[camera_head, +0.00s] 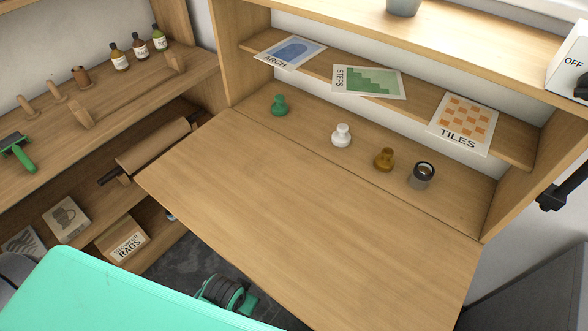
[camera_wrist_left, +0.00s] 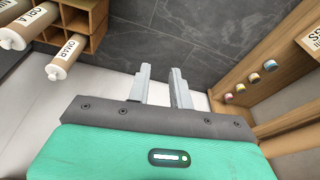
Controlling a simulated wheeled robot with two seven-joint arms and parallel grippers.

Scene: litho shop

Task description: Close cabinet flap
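The cabinet flap (camera_head: 310,225) is a wide wooden panel. It is folded down open and lies roughly flat in front of the cabinet (camera_head: 228,50), with its hinge seam along the cabinet's inner floor. Its top is bare. My left gripper (camera_wrist_left: 158,92) shows in the left wrist view, fingers apart and nothing between them, over a grey tiled floor. The flap cannot be made out in that view. In the head view I cannot make out the left gripper's fingers. My right gripper is in neither view.
Green (camera_head: 279,105), white (camera_head: 341,135), amber (camera_head: 384,159) and dark-topped (camera_head: 422,175) pieces stand inside, behind the seam. Cards, including TILES (camera_head: 463,124), lie on the shelf above. A shelf unit (camera_head: 100,85) with bottles is left. The wrist view shows labelled tubes (camera_wrist_left: 67,55).

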